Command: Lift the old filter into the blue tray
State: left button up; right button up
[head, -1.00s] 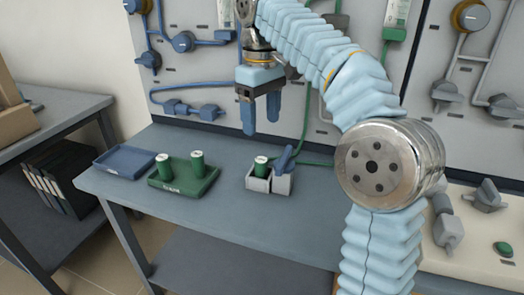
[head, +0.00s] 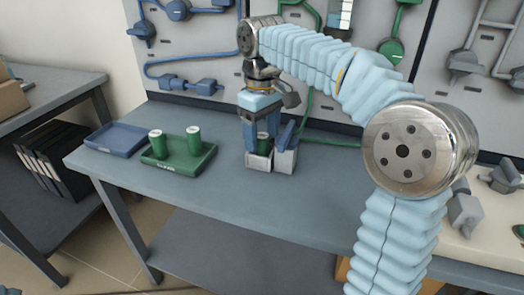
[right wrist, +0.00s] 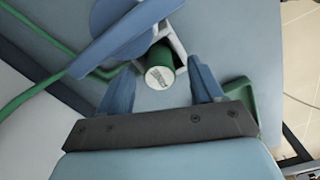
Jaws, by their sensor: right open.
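A green filter with a white top (head: 263,138) stands in a grey holder (head: 259,162) on the table. In the right wrist view the filter (right wrist: 160,72) lies between and slightly beyond my blue fingertips. My right gripper (head: 262,138) points down over the holder, open, with one finger on each side of the filter; I cannot tell if they touch it. The blue tray (head: 118,152) lies flat and empty at the table's left end.
A blue lever (head: 286,135) rises from the holder's right part, close to my fingers. A green tray (head: 180,170) with two green filters (head: 194,138) stands between holder and blue tray. A green hose (head: 330,142) runs behind. The table front is clear.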

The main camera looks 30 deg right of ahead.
jog(key=shift+f, duration=0.6)
jog(key=c, duration=1.1)
jog(key=shift+r, duration=0.1)
jog(key=shift+c, duration=0.2)
